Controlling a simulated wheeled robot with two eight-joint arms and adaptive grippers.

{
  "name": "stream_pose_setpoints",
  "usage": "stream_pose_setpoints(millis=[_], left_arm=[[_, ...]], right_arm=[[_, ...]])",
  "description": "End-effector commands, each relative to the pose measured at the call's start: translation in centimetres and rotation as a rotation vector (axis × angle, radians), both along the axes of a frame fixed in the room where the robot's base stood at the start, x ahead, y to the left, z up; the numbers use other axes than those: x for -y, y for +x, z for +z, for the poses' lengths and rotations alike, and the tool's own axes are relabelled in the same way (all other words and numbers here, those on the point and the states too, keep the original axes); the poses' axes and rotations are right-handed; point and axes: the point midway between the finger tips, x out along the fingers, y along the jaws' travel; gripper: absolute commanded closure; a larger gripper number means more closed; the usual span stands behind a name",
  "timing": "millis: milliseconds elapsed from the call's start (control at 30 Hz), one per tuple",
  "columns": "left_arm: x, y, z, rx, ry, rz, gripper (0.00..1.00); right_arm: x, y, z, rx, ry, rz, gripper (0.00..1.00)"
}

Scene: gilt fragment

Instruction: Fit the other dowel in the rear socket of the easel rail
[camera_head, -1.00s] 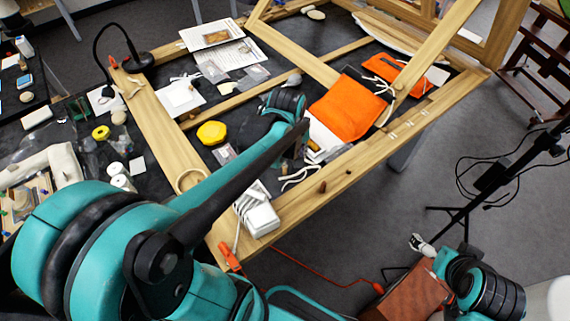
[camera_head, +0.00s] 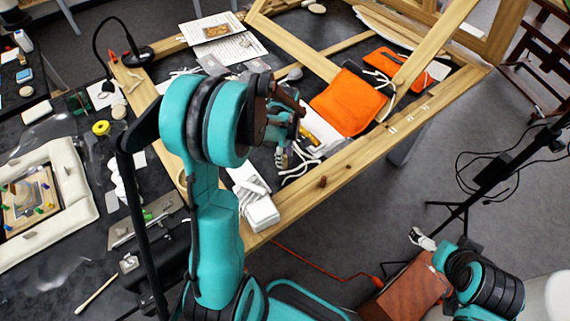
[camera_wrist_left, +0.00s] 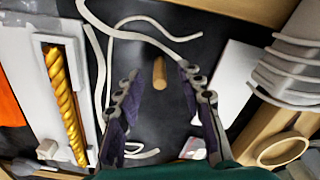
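A short wooden dowel (camera_wrist_left: 159,72) shows in the left wrist view on the dark tabletop, between and just beyond the fingertips. My left gripper (camera_wrist_left: 160,80) is open around that line, with bare gaps on both sides of the dowel. In the head view the left gripper (camera_head: 283,157) hangs over the table behind the easel rail (camera_head: 352,168); that dowel is hidden there. Another dowel (camera_head: 323,181) stands upright in the rail. I cannot make out the rear socket. My right gripper (camera_head: 421,239) is small at lower right, its fingers unclear.
A white block with a cord (camera_head: 262,214) sits at the rail's near end. A gilt twisted fragment (camera_wrist_left: 65,100) lies in a white tray left of the gripper. A wooden ring (camera_wrist_left: 282,150) lies at right. An orange cloth (camera_head: 348,103) lies beyond the rail.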

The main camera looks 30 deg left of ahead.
Motion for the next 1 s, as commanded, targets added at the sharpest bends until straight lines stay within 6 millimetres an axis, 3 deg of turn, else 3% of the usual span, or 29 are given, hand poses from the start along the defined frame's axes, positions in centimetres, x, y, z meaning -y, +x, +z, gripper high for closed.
stream_pose_setpoints(millis=[133,400,567,1000], left_arm=[[0.0,0.0,-1.9,0.0,0.0,0.0,0.62],[0.0,0.0,-2.0,0.0,0.0,-0.001,0.62],[0.0,0.0,-2.0,0.0,0.0,-0.001,0.98],[0.0,0.0,-1.6,0.001,0.0,-0.001,1.0]], right_arm=[[0.0,0.0,-0.7,0.0,0.0,0.0,0.0],[0.0,0.0,-0.6,0.0,0.0,0.0,0.0],[0.0,0.0,-0.6,0.0,0.0,0.0,0.0],[0.0,0.0,-0.5,0.0,0.0,0.0,0.0]])
